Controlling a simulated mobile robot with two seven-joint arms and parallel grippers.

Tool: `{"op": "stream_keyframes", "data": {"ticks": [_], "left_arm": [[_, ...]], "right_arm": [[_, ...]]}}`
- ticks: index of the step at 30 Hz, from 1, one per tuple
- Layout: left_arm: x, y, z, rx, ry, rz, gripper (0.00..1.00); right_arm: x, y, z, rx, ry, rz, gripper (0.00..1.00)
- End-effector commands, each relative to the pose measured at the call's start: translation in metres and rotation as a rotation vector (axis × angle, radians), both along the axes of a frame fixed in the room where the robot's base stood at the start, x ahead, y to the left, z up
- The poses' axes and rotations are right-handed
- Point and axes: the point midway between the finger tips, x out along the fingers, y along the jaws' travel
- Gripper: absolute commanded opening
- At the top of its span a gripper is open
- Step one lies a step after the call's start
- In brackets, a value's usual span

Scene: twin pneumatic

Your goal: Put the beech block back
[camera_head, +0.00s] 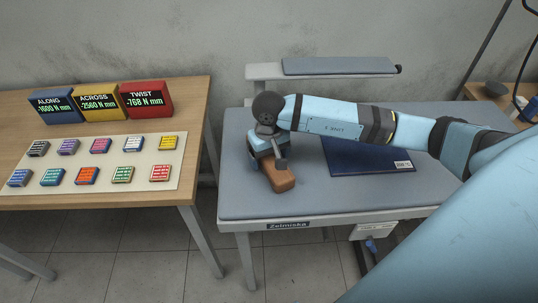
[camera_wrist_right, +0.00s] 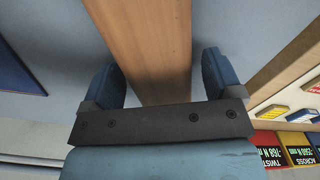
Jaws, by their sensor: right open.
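The beech block (camera_head: 280,183) is a brown wooden bar with rounded edges, lying on the grey-blue padded table top near its left side. It also shows in the right wrist view, where the block (camera_wrist_right: 150,45) runs up and down the picture. My right gripper (camera_head: 274,158) points down at the block's far part, which it partly hides. In the wrist view its two blue fingers stand apart on either side of the block, with a gap on each side. It is open. My left gripper is not in view.
A dark blue flat panel (camera_head: 370,160) with a white label lies right of the block, partly under my arm. A raised grey shelf (camera_head: 338,66) stands behind. The left wooden table (camera_head: 100,213) holds three display boxes and a sheet of several small coloured boxes. The padded table's front is clear.

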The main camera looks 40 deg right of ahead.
Motion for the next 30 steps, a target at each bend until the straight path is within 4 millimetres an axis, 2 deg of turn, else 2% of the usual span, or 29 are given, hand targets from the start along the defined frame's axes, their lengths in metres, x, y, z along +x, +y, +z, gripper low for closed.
{"op": "stream_keyframes", "data": {"ticks": [9,15,21,30], "left_arm": [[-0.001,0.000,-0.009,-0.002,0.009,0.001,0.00],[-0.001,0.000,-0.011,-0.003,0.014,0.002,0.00],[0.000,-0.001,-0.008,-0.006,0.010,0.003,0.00],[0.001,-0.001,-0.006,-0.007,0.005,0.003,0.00]], "right_arm": [[0.002,-0.001,0.066,-0.001,-0.008,0.001,0.85],[0.001,0.000,0.102,0.000,-0.005,0.000,0.85],[0.001,0.000,0.118,0.000,-0.003,0.000,0.85],[0.001,0.000,0.119,0.000,-0.002,0.000,0.85]]}}
